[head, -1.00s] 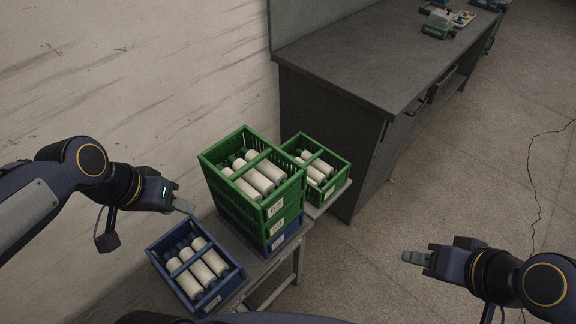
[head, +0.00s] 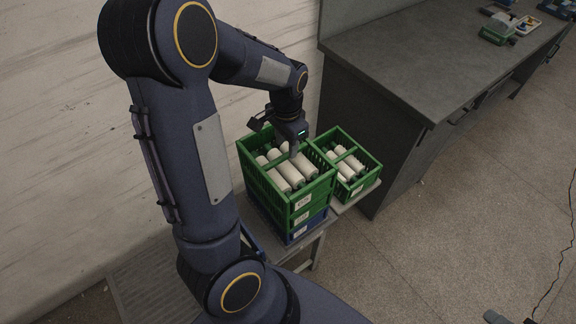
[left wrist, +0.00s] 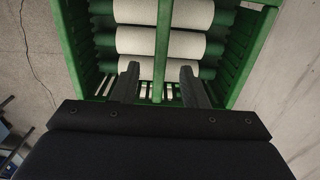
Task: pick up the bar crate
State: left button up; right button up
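A green crate with a bar across its top (head: 318,187) holds several white rolls and tops a stack on the table. In the left wrist view its green bar (left wrist: 162,45) runs between my two fingers. My left gripper (head: 292,150) points down into this crate. In the left wrist view the left gripper (left wrist: 160,88) is open, with one finger on each side of the bar and a gap to it on both sides. Only a fingertip of my right gripper (head: 496,316) shows at the bottom right edge; its opening is hidden.
Another green crate (head: 371,176) with a bar and rolls stands close to the right of the stack. Below the top crate are another green crate and a blue one (head: 298,234). My left arm hides most of the table's left part. A grey workbench (head: 420,80) stands to the right.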

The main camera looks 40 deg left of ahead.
aim_at(285, 154)
pick_arm(q)
notch_tip(285, 154, down, 4)
jog(key=shift+s+a+r, duration=0.1)
jog(key=shift+s+r, duration=0.05)
jog(key=shift+r, duration=0.05)
grip_shut()
jog(key=shift+r, duration=0.1)
dwell(1.3)
